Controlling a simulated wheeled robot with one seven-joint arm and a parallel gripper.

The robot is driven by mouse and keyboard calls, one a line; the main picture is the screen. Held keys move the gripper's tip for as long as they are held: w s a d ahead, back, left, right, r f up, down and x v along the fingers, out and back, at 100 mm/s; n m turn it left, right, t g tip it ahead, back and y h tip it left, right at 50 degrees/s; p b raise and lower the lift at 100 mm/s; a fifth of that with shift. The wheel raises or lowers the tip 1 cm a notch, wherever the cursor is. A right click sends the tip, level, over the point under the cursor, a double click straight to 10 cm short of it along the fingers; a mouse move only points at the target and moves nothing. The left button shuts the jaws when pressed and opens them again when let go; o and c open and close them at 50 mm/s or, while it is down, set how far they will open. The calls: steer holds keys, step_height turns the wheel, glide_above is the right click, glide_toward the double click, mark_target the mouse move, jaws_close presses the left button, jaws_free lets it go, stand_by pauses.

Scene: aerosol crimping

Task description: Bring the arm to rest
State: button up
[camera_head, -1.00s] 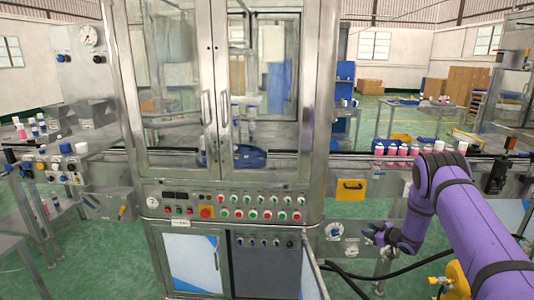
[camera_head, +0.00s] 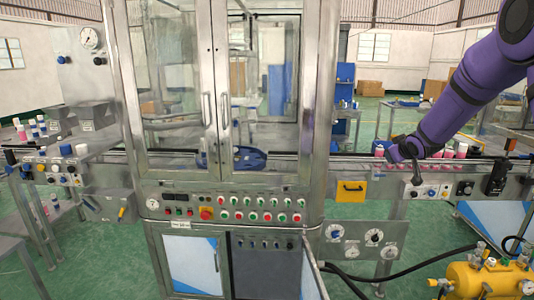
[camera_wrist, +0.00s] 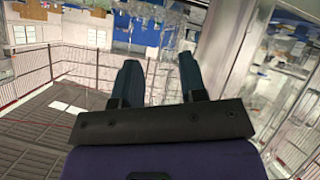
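My purple arm reaches in from the upper right of the head view. My gripper (camera_head: 413,172) hangs in front of the conveyor with the pink cans, right of the machine cabinet, and looks small and dark there. In the wrist view my gripper (camera_wrist: 158,82) shows two dark fingers standing apart with nothing between them. No held thing shows. Part of the row of pink cans (camera_head: 462,148) is hidden behind my arm.
The crimping machine (camera_head: 326,110) with glass doors fills the middle. A control panel (camera_head: 232,207) lies below the doors. A yellow tank (camera_head: 487,282) stands at lower right.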

steer(key=s+a+r+m+g, duration=0.1)
steer(key=s+a+r, duration=0.1)
steer(key=s+r, duration=0.35)
steer(key=s+a+r+m+g+h, duration=0.1)
steer(key=s+r, duration=0.2)
steer(key=s, duration=0.6)
steer(key=s+a+r+m+g, duration=0.15)
steer(key=s+r, duration=0.25)
steer(key=s, duration=0.4)
steer(key=s+a+f+g+y, duration=0.1)
steer(key=s+a, duration=0.3)
steer(key=s, duration=1)
steer(key=s+a+f+g, duration=0.1)
steer(key=s+a, duration=0.3)
steer(key=s, duration=0.9)
steer(key=shift+s+g+y, duration=0.4)
steer(key=shift+g, duration=0.25)
steer(key=shift+m, duration=0.25)
